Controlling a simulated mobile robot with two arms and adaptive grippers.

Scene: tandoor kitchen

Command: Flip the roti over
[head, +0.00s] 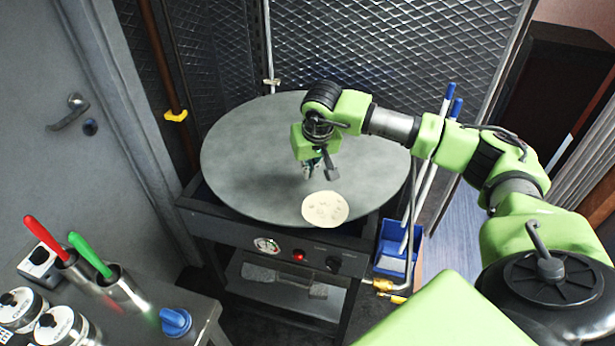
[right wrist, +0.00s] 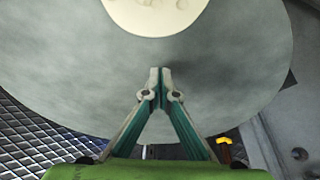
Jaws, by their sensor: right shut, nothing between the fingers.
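The roti (head: 325,208) is a pale round flatbread lying flat near the front edge of the large round grey griddle (head: 240,150). It also shows at the top of the right wrist view (right wrist: 160,14), with faint spots on its upper face and partly cut off by the frame. My right gripper (head: 318,176) is over the griddle, behind the roti and apart from it. In the right wrist view its fingertips (right wrist: 160,74) meet, shut with nothing between them, and bare griddle shows between them and the roti. My left gripper is in neither view.
A blue bin (head: 392,250) stands right of the stove. Mesh panels (head: 350,45) close off the back. Most of the griddle is bare.

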